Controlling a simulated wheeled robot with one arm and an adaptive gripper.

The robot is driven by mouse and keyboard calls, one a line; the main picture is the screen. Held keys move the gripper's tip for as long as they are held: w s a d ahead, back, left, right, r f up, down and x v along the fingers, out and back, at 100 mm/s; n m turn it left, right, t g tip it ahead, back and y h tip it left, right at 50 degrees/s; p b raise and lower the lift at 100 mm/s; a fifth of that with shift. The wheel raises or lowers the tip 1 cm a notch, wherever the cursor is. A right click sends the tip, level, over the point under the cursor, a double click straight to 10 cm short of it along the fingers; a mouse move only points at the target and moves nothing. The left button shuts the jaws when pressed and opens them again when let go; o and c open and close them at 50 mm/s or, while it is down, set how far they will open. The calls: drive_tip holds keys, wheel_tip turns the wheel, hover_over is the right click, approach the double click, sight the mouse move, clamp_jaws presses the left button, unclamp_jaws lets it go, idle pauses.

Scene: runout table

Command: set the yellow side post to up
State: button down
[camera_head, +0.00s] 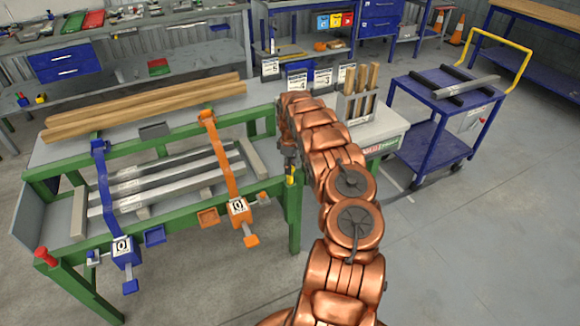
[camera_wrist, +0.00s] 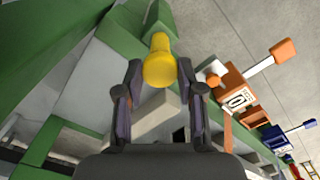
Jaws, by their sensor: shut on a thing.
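The yellow side post (camera_head: 290,180) is at the right front corner of the green runout table (camera_head: 230,205). Most of it is hidden by my arm and gripper (camera_head: 289,165) in the head view. In the wrist view, the round yellow head of the post (camera_wrist: 159,65) lies between the two fingers of my gripper (camera_wrist: 159,72). My gripper is shut on the post. The post's lower part and its height setting are hard to make out.
A blue clamp (camera_head: 122,250) and an orange clamp (camera_head: 240,208) cross the table's front. A red post (camera_head: 45,256) is at the left corner. Wooden beams (camera_head: 140,108) lie behind. A blue cart (camera_head: 430,140) stands right; the front right floor is open.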

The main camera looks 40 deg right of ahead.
wheel_tip(320, 180, up, 20)
drive_tip(key=b, duration=0.3)
drive_tip(key=shift+f, duration=0.2)
idle(0.3)
drive_tip(key=c, duration=0.7)
unclamp_jaws()
drive_tip(key=shift+r, duration=0.1)
